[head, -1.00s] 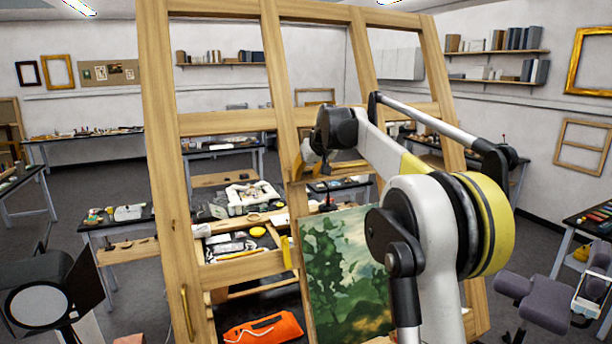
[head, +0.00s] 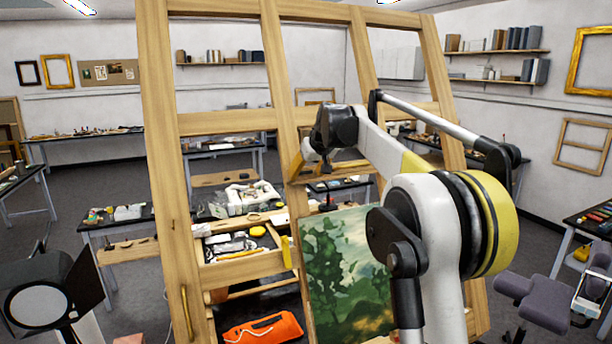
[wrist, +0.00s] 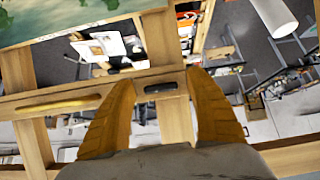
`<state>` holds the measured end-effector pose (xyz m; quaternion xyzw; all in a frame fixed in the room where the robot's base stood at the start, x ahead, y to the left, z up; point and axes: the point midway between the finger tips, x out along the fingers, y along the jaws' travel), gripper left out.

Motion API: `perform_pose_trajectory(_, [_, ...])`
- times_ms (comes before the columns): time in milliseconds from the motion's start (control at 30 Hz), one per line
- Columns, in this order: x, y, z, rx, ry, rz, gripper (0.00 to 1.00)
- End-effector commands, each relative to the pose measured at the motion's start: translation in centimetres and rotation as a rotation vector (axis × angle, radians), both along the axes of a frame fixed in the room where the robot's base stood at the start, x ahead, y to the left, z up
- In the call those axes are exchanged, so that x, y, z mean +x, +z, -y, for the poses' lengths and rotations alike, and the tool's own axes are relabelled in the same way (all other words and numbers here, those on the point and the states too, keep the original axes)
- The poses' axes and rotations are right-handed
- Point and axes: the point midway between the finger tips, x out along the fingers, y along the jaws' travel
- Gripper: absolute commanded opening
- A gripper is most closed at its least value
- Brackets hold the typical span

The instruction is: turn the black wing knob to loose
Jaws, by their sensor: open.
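My gripper (wrist: 160,90) shows in the wrist view with its two orange-brown fingers spread apart and nothing held between them. A small dark elongated piece (wrist: 161,88) on a wooden bar shows in the gap between the fingertips; it looks like the black wing knob, but it is too small and blurred to tell its wings or which way they point. I cannot tell whether the fingers touch it. In the head view my gripper (head: 300,165) is small, beside the middle upright of the wooden easel frame (head: 285,120). The knob cannot be made out there.
A green landscape painting (head: 335,270) leans on the easel's lower right, close to my arm. A yellow handle (head: 286,252) sits on the middle upright. A lamp (head: 40,300) stands at lower left, a grey chair (head: 540,300) at lower right. Cluttered benches stand behind.

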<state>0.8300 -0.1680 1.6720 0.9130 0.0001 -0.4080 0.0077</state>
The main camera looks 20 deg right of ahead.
Motion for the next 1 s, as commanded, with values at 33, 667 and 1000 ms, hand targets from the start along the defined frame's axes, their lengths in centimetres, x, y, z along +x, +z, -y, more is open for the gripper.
perform_pose_trajectory(33, [-0.4, 0.5, 0.0, 0.0, 0.0, 0.0, 0.63])
perform_pose_trajectory(667, [-7.5, 8.4, -0.1, 0.0, 0.0, 0.0, 0.63])
perform_pose_trajectory(1000, [-7.6, 8.5, -0.1, 0.0, 0.0, 0.0, 0.63])
